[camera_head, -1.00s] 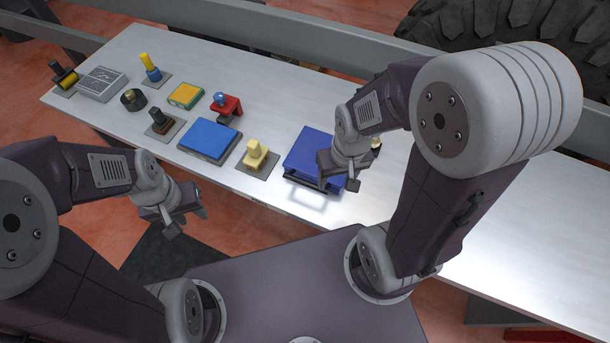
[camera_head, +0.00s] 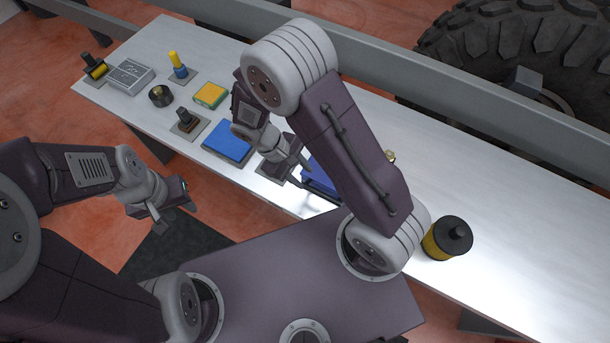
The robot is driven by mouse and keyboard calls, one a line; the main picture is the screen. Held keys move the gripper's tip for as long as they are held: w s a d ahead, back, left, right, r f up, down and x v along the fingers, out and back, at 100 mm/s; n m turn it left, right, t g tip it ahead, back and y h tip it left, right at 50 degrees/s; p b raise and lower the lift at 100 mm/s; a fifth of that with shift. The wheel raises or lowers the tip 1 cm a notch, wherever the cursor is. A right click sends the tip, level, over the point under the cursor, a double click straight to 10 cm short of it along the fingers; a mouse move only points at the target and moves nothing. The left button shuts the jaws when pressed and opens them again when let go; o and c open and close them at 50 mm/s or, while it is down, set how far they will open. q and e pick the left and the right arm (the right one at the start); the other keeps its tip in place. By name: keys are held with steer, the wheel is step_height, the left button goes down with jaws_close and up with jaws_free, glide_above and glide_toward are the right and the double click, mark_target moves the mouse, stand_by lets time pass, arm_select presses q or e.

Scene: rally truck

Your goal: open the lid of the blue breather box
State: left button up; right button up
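The dark blue box (camera_head: 317,182), which I take for the breather box, sits near the table's front edge. My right arm hides much of it, so whether its lid is shut cannot be told. A thin frame-like part shows low at its front. My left gripper (camera_head: 172,206) is open and empty, in front of the table, well left of the box.
A flat blue block (camera_head: 227,141) lies left of my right gripper. A yellow-green block (camera_head: 210,95), a black ring (camera_head: 161,96), a grey box (camera_head: 131,76) and small parts on plates stand farther left. A yellow-black canister (camera_head: 447,238) stands at right. The table's right part is mostly clear.

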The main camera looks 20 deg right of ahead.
mark_target(318, 192)
steer(key=x, duration=0.5)
steer(key=s+x, duration=0.1)
steer(key=x, duration=0.2)
steer(key=shift+f, duration=0.15)
steer(key=shift+s+d+f, duration=0.15)
steer(key=shift+d+f, duration=0.1)
steer(key=c, duration=0.6)
jaws_close()
stand_by(0.5)
